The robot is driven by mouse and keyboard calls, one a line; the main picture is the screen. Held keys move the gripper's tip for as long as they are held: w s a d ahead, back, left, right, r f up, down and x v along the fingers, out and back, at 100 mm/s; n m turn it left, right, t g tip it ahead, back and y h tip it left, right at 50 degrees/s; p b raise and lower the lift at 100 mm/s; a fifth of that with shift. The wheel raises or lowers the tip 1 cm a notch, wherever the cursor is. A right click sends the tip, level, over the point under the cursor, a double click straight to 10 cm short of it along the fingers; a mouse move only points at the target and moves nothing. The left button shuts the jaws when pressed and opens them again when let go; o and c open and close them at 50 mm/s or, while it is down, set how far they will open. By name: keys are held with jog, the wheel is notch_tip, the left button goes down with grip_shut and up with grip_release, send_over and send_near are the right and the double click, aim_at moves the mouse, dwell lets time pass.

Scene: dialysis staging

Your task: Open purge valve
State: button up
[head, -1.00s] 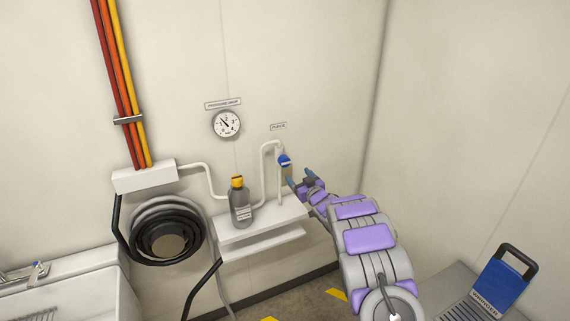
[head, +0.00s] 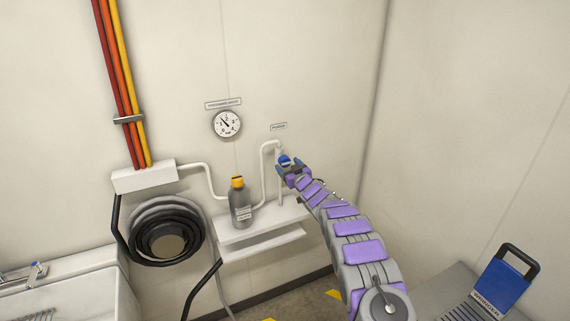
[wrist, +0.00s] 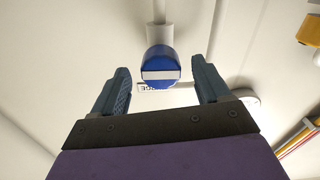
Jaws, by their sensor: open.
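The purge valve has a round blue knob (head: 285,161) with a white bar, on a white pipe under a small label (head: 278,127) on the wall. In the wrist view the blue knob (wrist: 160,66) is face-on, its white bar lying across the picture. My gripper (head: 289,165) is at the knob in the head view. In the wrist view my gripper (wrist: 160,86) is open, one finger on each side of the knob, with gaps on both sides. I cannot tell how deep the knob sits between the fingers.
A white shelf (head: 240,233) below holds a grey bottle (head: 241,208) with a yellow cap. A pressure gauge (head: 227,124) is on the wall. A coiled black hose (head: 163,240) hangs at left.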

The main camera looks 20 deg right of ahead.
aim_at(287, 163)
jog(key=shift+w+a+r, duration=0.15)
jog(key=shift+w+a, duration=0.05)
jog(key=shift+w, duration=1.1)
jog(key=shift+w+d, duration=0.15)
jog(key=shift+w, duration=0.3)
jog(key=c, duration=1)
